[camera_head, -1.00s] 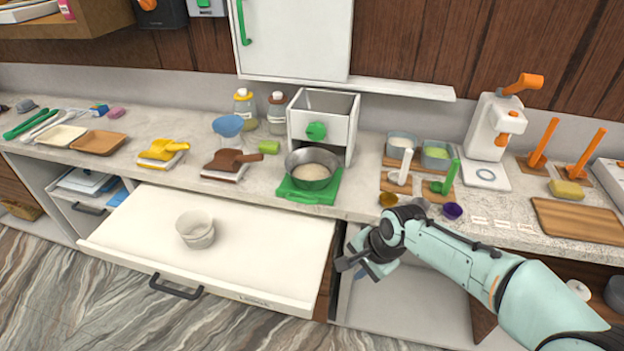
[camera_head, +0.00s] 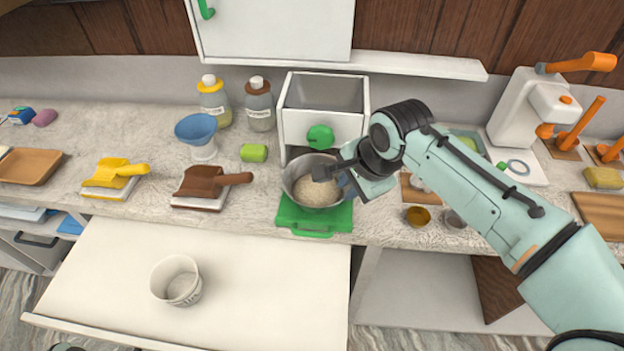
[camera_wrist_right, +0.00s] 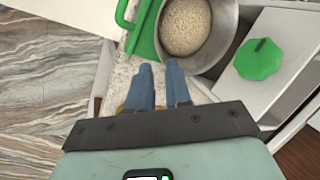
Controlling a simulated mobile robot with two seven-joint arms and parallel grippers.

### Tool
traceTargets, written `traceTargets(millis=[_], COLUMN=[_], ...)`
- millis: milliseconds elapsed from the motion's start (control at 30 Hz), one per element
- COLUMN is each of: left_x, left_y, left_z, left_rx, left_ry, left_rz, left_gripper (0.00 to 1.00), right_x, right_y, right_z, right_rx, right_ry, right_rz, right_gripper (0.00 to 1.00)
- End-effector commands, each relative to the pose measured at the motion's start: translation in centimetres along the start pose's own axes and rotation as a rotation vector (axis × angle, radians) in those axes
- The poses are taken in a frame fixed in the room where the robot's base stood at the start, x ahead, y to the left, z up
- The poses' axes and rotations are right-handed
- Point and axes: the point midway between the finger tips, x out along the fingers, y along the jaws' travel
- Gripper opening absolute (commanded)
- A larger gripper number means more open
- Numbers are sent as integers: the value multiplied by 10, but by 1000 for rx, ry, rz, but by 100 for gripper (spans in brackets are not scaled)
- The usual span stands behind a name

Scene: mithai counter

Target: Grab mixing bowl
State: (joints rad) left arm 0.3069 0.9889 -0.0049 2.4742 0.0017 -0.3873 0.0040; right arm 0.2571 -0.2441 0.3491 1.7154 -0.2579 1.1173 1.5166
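The mixing bowl (camera_head: 292,180) is a round metal bowl holding pale grain-like contents. It stands on a green scale-like base (camera_head: 318,232) on the counter. In the right wrist view the bowl (camera_wrist_right: 228,30) is at the top, just beyond the fingertips. My right gripper (camera_head: 336,180) is at the bowl's right side, overlapping its rim in the head view. In the wrist view its two blue fingers (camera_wrist_right: 160,78) are apart with nothing visible held between them. I cannot tell whether they touch the rim. My left gripper is not seen.
A white box with a green knob (camera_head: 320,137) stands right behind the bowl. Small cups (camera_head: 418,216) stand right.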

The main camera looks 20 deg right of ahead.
Motion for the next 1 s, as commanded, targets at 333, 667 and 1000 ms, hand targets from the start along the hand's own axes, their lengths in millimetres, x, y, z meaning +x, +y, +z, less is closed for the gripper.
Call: traceTargets(millis=[333, 667, 1000], left_x=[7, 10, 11], left_y=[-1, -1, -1], left_z=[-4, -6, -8], left_rx=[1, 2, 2], left_ry=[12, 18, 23], left_rz=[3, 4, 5], left_gripper=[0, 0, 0], right_x=[62, 96, 120], right_y=[1, 0, -1], right_z=[0, -4, -4], right_rx=[0, 0, -1], right_ry=[-1, -2, -1], right_rz=[4, 6, 1], right_gripper=[19, 19, 19])
